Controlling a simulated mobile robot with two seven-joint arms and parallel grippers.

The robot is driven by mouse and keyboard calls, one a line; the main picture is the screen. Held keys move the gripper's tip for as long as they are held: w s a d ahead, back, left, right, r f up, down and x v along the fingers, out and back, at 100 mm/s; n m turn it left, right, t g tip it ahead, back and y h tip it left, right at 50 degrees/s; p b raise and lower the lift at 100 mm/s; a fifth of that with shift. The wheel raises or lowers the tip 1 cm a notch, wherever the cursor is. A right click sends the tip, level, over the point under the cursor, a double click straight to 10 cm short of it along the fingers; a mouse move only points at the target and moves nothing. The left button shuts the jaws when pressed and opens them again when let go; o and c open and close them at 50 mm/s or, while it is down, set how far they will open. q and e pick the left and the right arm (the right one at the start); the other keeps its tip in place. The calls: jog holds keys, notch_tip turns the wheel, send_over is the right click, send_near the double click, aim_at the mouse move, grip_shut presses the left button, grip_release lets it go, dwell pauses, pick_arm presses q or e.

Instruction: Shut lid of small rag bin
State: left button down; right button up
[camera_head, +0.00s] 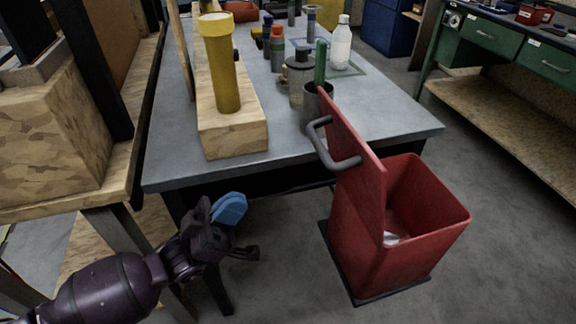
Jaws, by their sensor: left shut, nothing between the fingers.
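The small red rag bin (357,235) stands on the floor beside the workbench's front right corner. Its red lid (362,172) is open and stands steeply upright on the bin's left side. A grey bar handle (326,150) sticks out from the lid's left face. A bit of white rag (391,239) shows inside the bin. My left gripper (240,232) is to the left of the bin, clear of the lid and handle. It is shut and empty. A blue rounded piece shows at the gripper. My right gripper is out of view.
The grey workbench (180,150) holds a wooden block (232,138) with a yellow flashlight (220,65), a metal cup (317,106) and bottles near the lid. Wooden shelving stands left, a green bench (490,40) right. Floor right of the bin is free.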

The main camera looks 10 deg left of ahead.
pick_arm(q)
jog(key=w+d+f+x, duration=0.1)
jog(key=f+x, duration=0.1)
jog(key=x, duration=1)
jog(key=shift+w+d+r, duration=0.15)
jog(key=shift+d+r, duration=0.2)
jog(key=shift+d, duration=0.3)
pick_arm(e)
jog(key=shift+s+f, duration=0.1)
pick_arm(q)
jog(key=shift+r, duration=0.1)
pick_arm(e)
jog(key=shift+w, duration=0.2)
